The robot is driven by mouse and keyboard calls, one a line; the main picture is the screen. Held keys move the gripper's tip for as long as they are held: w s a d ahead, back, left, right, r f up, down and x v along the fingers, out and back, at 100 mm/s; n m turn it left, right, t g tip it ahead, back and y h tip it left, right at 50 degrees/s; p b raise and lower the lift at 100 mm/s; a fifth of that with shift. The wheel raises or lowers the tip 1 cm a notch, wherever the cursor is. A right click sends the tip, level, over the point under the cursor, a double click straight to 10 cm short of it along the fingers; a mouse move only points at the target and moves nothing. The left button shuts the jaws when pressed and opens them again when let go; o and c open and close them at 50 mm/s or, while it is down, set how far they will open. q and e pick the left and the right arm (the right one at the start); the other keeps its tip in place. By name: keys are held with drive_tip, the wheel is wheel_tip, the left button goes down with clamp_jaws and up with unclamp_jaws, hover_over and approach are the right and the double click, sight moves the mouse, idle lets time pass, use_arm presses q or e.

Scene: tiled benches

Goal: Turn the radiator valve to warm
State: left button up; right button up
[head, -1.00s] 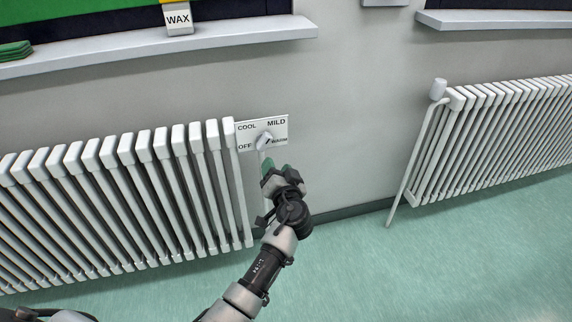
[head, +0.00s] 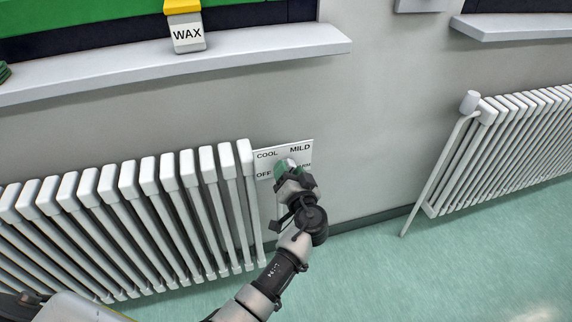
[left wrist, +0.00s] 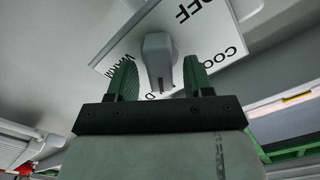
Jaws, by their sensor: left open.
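The radiator valve's white label plate (head: 265,165) is on the wall at the right end of the near radiator. COOL, MILD, OFF and part of WARM can be read on it. My left gripper (head: 288,166) is in front of the plate and hides most of the knob in the head view. In the left wrist view the grey knob (left wrist: 158,55) lies between the two open green fingers (left wrist: 160,80), with gaps on both sides. Its narrow end lies toward the partly hidden MILD label; which end is the pointer I cannot tell. My right gripper is not in view.
The near white radiator (head: 130,215) is left of my arm. A second radiator (head: 510,140) with a pipe (head: 440,175) stands to the right. A sill (head: 240,48) above holds a container labelled WAX (head: 187,33). Wall between the radiators is clear.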

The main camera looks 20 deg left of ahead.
use_arm(q)
drive_tip(key=shift+s, duration=0.1)
drive_tip(key=c, duration=0.9)
drive_tip(key=shift+m, duration=0.3)
drive_tip(key=shift+d+f+m+p, duration=0.15)
drive_tip(key=shift+m+p, duration=0.25)
drive_tip(key=shift+m, duration=1.85)
drive_tip(key=shift+a+f+m+p, duration=0.1)
drive_tip(key=shift+m+p, duration=0.35)
drive_tip(key=shift+m, duration=1.85)
drive_tip(key=shift+d+f+m+p, duration=0.15)
drive_tip(key=shift+m+p, duration=0.25)
drive_tip(key=shift+m, duration=1.85)
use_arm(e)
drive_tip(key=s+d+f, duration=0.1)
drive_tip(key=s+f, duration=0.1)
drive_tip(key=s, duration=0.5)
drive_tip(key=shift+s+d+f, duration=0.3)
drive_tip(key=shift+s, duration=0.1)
